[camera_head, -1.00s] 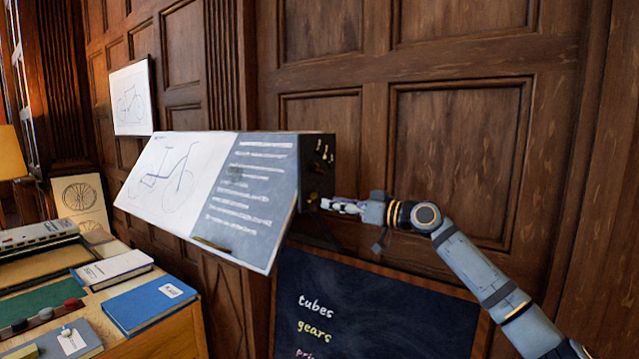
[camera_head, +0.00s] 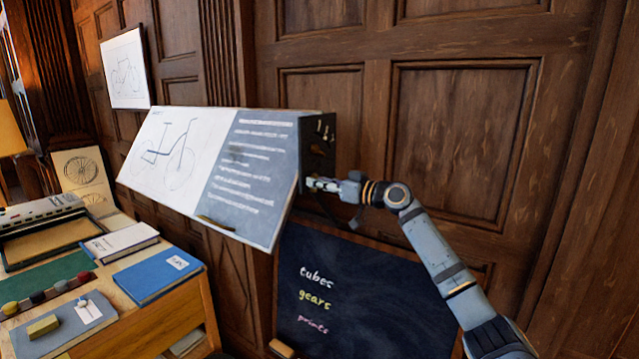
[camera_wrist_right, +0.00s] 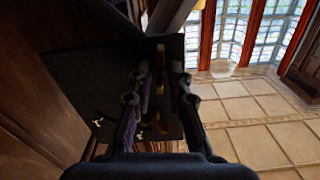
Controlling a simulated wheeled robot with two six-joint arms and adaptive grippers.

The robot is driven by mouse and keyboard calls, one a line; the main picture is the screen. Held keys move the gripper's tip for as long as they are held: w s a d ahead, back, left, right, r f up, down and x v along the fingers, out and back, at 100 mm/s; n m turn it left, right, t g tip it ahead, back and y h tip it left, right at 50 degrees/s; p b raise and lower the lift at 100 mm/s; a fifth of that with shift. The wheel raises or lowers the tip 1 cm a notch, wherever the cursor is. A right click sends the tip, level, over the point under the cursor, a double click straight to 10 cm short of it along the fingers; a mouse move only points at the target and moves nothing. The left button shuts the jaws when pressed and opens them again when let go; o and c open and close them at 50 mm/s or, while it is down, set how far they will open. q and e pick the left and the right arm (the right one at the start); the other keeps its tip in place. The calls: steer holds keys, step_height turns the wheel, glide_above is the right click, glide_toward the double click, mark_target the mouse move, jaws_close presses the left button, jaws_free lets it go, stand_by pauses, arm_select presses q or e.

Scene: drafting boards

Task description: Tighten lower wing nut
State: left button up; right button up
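The tilted drafting board (camera_head: 225,165) has a dark end panel (camera_head: 318,160) with small metal fittings on it. A brass piece, apparently the upper wing nut (camera_head: 318,149), shows above my right gripper (camera_head: 315,184), which is at the panel's lower part. In the right wrist view, my right gripper (camera_wrist_right: 162,80) has its fingers apart. An upright brass piece (camera_wrist_right: 161,54) shows between and beyond the fingertips. A brass winged shape (camera_wrist_right: 155,126) shows deeper between the fingers. The lower wing nut is hidden by the gripper in the head view; I cannot tell whether the fingers touch it. My left gripper is out of view.
A chalkboard (camera_head: 365,295) stands below the drafting board. A desk (camera_head: 165,325) with books, including a blue book (camera_head: 158,276), is at the lower left. Pale hooks (camera_head: 322,128) stick out near the panel's top. The panelled wall (camera_head: 465,150) is close behind my right arm.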

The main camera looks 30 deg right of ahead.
jaws_close()
steer(key=shift+w+d+f+m+b, duration=0.1)
steer(key=shift+m+b, duration=0.1)
steer(key=shift+m, duration=2.45)
steer(key=shift+s+d+f+m+b, duration=0.1)
steer(key=shift+m+b, duration=0.1)
steer(key=shift+m, duration=2.4)
steer(key=shift+w+d+m+b, duration=0.1)
steer(key=shift+m+b, duration=0.1)
steer(key=shift+m, duration=2.45)
steer(key=o, duration=0.8)
jaws_free()
steer(key=shift+c, duration=0.2)
